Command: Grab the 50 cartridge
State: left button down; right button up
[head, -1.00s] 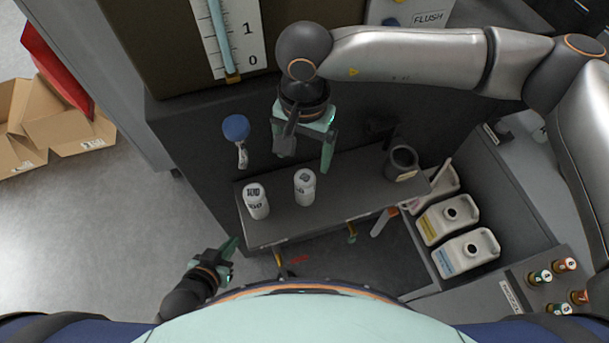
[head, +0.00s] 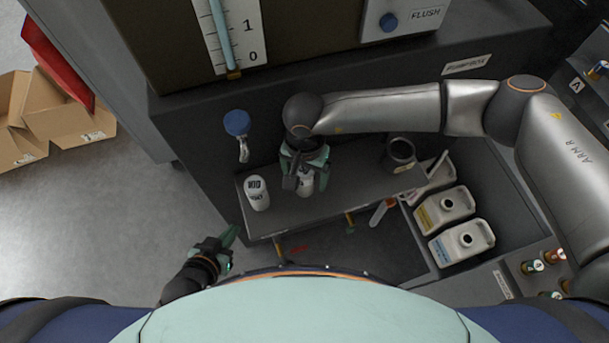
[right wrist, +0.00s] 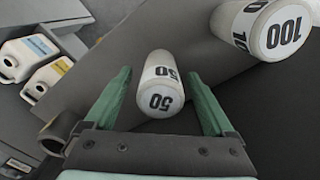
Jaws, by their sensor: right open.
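The white 50 cartridge (right wrist: 161,82) stands between the two spread fingers of my right gripper (right wrist: 163,95) in the right wrist view. The gripper is open, and gaps show on both sides of the cartridge. In the head view my right gripper (head: 304,178) covers much of the 50 cartridge (head: 306,187) on the grey shelf (head: 350,190). The white 100 cartridge (head: 257,193) stands to its left, and it also shows at the upper right of the right wrist view (right wrist: 262,28). My left gripper (head: 229,240) is low at the left, away from the cartridges; its jaw state is unclear.
A dark round cup (head: 400,152) stands at the shelf's right end. White jugs (head: 462,243) sit in a bin on the right. A blue-knobbed valve (head: 237,123) sticks out behind the 100 cartridge. Cardboard boxes (head: 60,110) lie on the floor at far left.

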jog(key=shift+f, duration=0.1)
jog(key=shift+c, duration=0.3)
grip_shut()
dwell(0.4)
